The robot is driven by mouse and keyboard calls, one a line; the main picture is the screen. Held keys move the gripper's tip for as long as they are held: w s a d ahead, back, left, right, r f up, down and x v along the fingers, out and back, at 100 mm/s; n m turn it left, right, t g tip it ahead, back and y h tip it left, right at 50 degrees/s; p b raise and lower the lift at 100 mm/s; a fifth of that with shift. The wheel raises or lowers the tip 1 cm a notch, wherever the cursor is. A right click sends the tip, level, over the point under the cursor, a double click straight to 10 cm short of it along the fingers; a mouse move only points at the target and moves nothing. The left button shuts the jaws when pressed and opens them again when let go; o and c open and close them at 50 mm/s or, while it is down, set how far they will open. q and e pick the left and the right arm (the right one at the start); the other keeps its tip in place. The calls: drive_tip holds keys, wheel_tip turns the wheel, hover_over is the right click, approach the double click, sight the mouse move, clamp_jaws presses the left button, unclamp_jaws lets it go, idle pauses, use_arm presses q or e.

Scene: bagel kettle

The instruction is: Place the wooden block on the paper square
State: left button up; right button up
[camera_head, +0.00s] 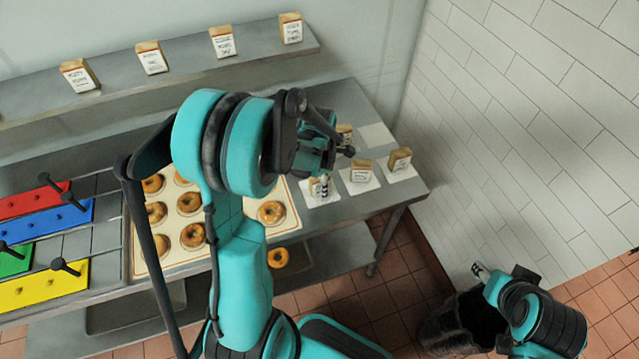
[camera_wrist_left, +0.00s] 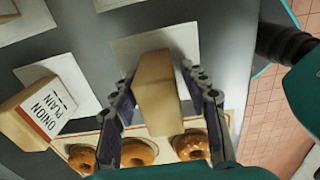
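A wooden block (camera_wrist_left: 157,92) stands between the fingers of my left gripper (camera_wrist_left: 158,72) in the left wrist view, over or on a white paper square (camera_wrist_left: 184,38). The fingers lie close along both sides of the block; whether they press on it is not clear. In the head view my left gripper (camera_head: 326,172) is low over the table, and this block (camera_head: 316,188) shows partly beneath it, at its paper square (camera_head: 325,201). A bare paper square (camera_head: 376,135) lies at the back right of the table. My right gripper (camera_head: 480,270) is off the table at the lower right, its fingers too small to read.
Labelled blocks (camera_head: 360,171) and (camera_head: 399,159) stand on neighbouring squares. A block marked onion plain (camera_wrist_left: 38,112) is close left in the wrist view. A bagel tray (camera_head: 142,240) and coloured bars (camera_head: 45,222) fill the left. A shelf (camera_head: 115,92) holds several labelled blocks behind.

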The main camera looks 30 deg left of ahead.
use_arm(q)
drive_tip(key=shift+r, duration=0.25)
wheel_tip(320, 180, up, 11)
drive_tip(key=p, duration=0.3)
drive_tip(key=shift+f+p, duration=0.1)
drive_tip(key=shift+p, duration=0.2)
drive_tip(key=shift+r, duration=0.35)
drive_tip(key=shift+s+d+r, duration=0.1)
drive_tip(key=shift+r, duration=0.2)
drive_tip(key=s+d+r+m+t, duration=0.3)
drive_tip(key=s+d+m, duration=0.2)
drive_tip(key=m, duration=0.9)
drive_tip(key=s+d+r+m+t, duration=0.3)
drive_tip(key=s+d+m+t, duration=0.1)
drive_tip(key=m, duration=0.9)
drive_tip(key=shift+s+d+r+m, duration=0.25)
drive_tip(key=shift+s+d+m, duration=0.15)
drive_tip(key=shift+s+d, duration=0.4)
